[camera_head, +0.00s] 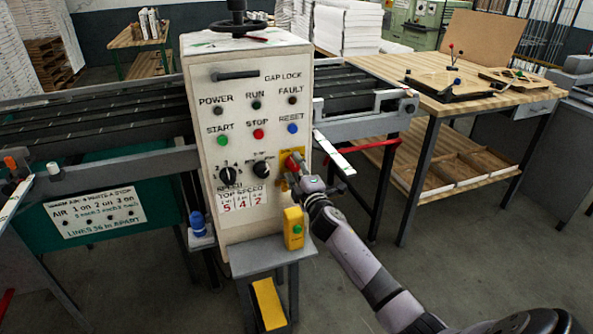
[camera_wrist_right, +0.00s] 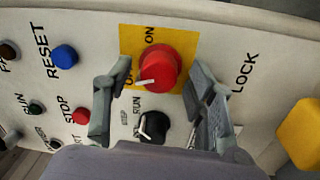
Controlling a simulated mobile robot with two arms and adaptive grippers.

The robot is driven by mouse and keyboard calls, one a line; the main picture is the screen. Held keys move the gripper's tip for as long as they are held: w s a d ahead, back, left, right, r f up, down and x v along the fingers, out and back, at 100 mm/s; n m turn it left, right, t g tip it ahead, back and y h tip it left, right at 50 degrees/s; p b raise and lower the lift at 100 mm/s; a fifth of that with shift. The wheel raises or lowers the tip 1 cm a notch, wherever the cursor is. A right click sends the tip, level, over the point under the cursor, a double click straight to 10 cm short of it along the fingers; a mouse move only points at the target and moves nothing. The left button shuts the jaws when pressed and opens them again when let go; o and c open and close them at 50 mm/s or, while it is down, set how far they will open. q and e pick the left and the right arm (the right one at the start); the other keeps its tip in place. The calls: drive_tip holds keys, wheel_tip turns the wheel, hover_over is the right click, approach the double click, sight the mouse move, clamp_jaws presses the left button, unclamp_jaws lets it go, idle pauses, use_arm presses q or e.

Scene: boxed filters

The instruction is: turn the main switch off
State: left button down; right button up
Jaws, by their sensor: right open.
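The main switch is a red rotary knob (camera_head: 294,162) on a yellow plate on the front of the white control panel (camera_head: 248,58). In the right wrist view the red knob (camera_wrist_right: 160,67) lies between the two fingers of my right gripper (camera_wrist_right: 159,76), with gaps on both sides. The knob's white mark points left in that view, towards a label partly hidden by the left finger; "ON" reads above the knob. In the head view my right gripper (camera_head: 302,178) is open in front of the knob and hides part of the plate. My left gripper is not in view.
A black selector knob (camera_wrist_right: 153,127) and a red stop button (camera_wrist_right: 80,115) sit close by. A yellow box (camera_head: 293,228) with a green button stands below the switch. A wooden bench (camera_head: 470,95) is at the right; a conveyor (camera_head: 90,122) runs behind the panel.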

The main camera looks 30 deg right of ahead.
drive_tip(key=shift+s, duration=0.15)
drive_tip(key=v, duration=1.1)
drive_tip(key=shift+s, duration=0.35)
drive_tip(key=shift+a, duration=0.1)
drive_tip(key=s+a+f+m+g+y, duration=0.1)
drive_tip(key=s+a+f+m+g, duration=0.3)
drive_tip(key=f, duration=0.9)
drive_tip(key=s+f+g, duration=0.2)
drive_tip(key=s+f, duration=0.3)
drive_tip(key=f, duration=0.8)
drive_tip(key=s+a+f+m+g+y, duration=0.1)
drive_tip(key=s+f+m+g, duration=0.3)
drive_tip(key=f, duration=0.9)
drive_tip(key=s+a+f+m+g, duration=0.1)
drive_tip(key=s+f, duration=0.5)
drive_tip(key=s, duration=0.6)
drive_tip(key=s+a+f+m+g+y, duration=0.1)
drive_tip(key=s+a+f+g, duration=0.2)
drive_tip(key=s, duration=0.9)
drive_tip(key=s+a+f+m+g+y, duration=0.1)
drive_tip(key=s+a+f+g, duration=0.2)
drive_tip(key=s+a+f, duration=0.4)
drive_tip(key=s+f, duration=0.4)
drive_tip(key=s, duration=0.1)
drive_tip(key=shift+s+a+f, duration=0.15)
drive_tip(key=shift+s+a, duration=0.1)
drive_tip(key=shift+s, duration=0.1)
